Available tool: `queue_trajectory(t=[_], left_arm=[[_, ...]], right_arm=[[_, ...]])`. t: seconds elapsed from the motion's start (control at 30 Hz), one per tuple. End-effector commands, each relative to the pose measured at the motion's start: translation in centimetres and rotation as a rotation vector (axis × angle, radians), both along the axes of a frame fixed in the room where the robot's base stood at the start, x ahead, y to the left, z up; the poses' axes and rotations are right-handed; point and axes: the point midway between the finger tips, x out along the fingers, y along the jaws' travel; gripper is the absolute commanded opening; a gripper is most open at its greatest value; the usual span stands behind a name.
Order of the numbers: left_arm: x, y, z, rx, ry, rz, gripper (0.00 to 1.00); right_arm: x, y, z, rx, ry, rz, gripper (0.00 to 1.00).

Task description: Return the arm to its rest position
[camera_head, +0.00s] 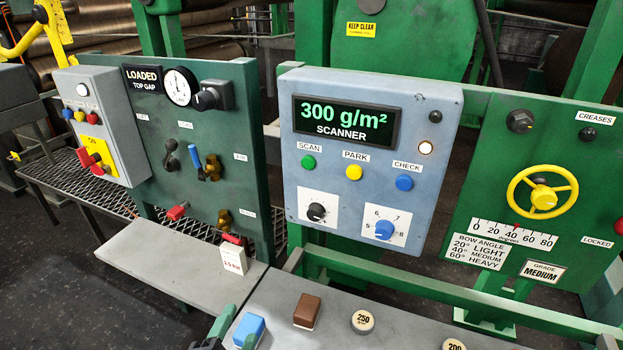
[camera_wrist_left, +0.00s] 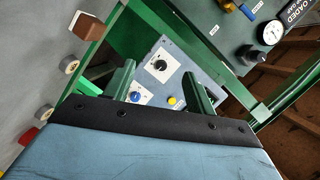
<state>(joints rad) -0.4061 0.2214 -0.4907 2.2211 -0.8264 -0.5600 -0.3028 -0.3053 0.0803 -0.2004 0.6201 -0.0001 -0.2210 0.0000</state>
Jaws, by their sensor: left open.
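In the head view the scanner panel (camera_head: 370,78) reads 300 g/m². My right gripper cannot be made out.
A brown block (camera_head: 307,311) and round weights marked 250 (camera_head: 362,322) and 200 (camera_head: 454,345) stand on the bench. A control panel (camera_head: 200,150) with levers rises at left. A green panel with a yellow handwheel (camera_head: 542,195) stands at right.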

Motion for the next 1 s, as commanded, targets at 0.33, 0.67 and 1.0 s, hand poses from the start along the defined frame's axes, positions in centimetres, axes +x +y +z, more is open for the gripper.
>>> queue_trajectory(t=[0.33, 0.67, 1.0], left_arm=[[-4.5, 8.2, -5.7, -0.391, 0.495, 0.441, 0.55], [-12.5, 10.0, -8.5, -0.651, 0.936, 0.717, 0.55], [-13.5, 9.7, -15.5, -0.682, 1.071, 0.777, 0.55]], right_arm=[[1.1, 0.0, 0.0, 0.002, -0.017, 0.0, 0.0], [-0.4, 0.0, 0.0, -0.001, 0.006, 0.0, 0.0], [0.5, 0.0, -0.4, 0.001, -0.007, -0.001, 0.0]])
